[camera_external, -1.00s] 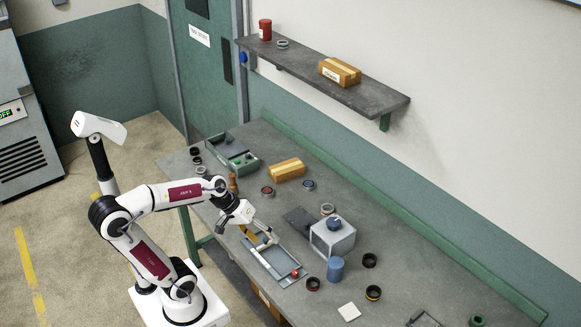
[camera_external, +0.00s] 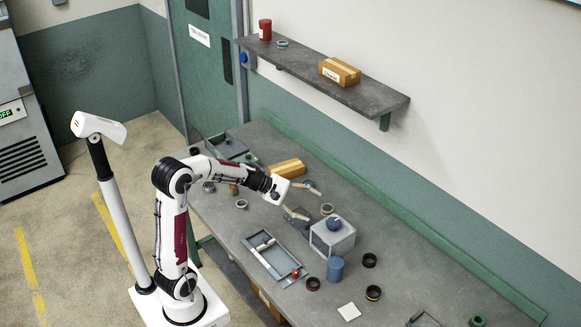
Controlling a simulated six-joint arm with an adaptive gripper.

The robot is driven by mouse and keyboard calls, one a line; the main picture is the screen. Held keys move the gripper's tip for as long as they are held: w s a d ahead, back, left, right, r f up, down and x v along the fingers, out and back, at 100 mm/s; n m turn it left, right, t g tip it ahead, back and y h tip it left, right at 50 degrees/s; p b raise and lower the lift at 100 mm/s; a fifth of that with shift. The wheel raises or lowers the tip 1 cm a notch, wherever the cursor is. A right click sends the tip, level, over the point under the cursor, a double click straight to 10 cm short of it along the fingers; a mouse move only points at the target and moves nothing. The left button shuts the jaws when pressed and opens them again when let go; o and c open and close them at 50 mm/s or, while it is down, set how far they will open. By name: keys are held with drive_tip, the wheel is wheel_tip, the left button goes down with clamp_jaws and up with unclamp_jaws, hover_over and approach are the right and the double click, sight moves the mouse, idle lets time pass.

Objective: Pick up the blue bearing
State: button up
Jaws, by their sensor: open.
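My gripper (camera_external: 311,204) is open and empty, with its two fingers spread wide above the middle of the bench, just left of the grey box with the blue knob. The blue bearing is a small blue-rimmed ring that lay on the bench right of the cardboard box in the earlier view. My upper finger now crosses that spot, so I cannot make the bearing out clearly. I cannot tell the gripper's height above the bench.
The grey box (camera_external: 331,240) with a blue knob, a ring (camera_external: 327,210) and a blue cylinder (camera_external: 335,269) stand to the right. A cardboard box (camera_external: 287,168) lies behind. A metal tray (camera_external: 283,265) is in front. Dark rings (camera_external: 370,260) lie farther right.

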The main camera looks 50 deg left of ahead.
drive_tip(key=w+a+f+n+t+y, duration=0.2)
drive_tip(key=w+a+f+n, duration=0.3)
drive_tip(key=w+a+n, duration=0.3)
drive_tip(key=w+a+f+n+t+y, duration=0.25)
drive_tip(key=w+a+f+n, duration=0.35)
drive_tip(key=a, duration=0.5)
drive_tip(key=a+f+n+y, duration=0.1)
drive_tip(key=a+f, duration=0.1)
drive_tip(key=a, duration=0.1)
drive_tip(key=w+a+f+n+y, duration=0.1)
drive_tip(key=a+f+n, duration=0.1)
drive_tip(key=a+f, duration=0.1)
drive_tip(key=w+a+f+n+y, duration=0.1)
drive_tip(key=a+f+n, duration=0.1)
drive_tip(key=a, duration=0.1)
drive_tip(key=shift+a+f+y, duration=0.25)
drive_tip(key=shift+w, duration=0.1)
drive_tip(key=shift+x, duration=1.25)
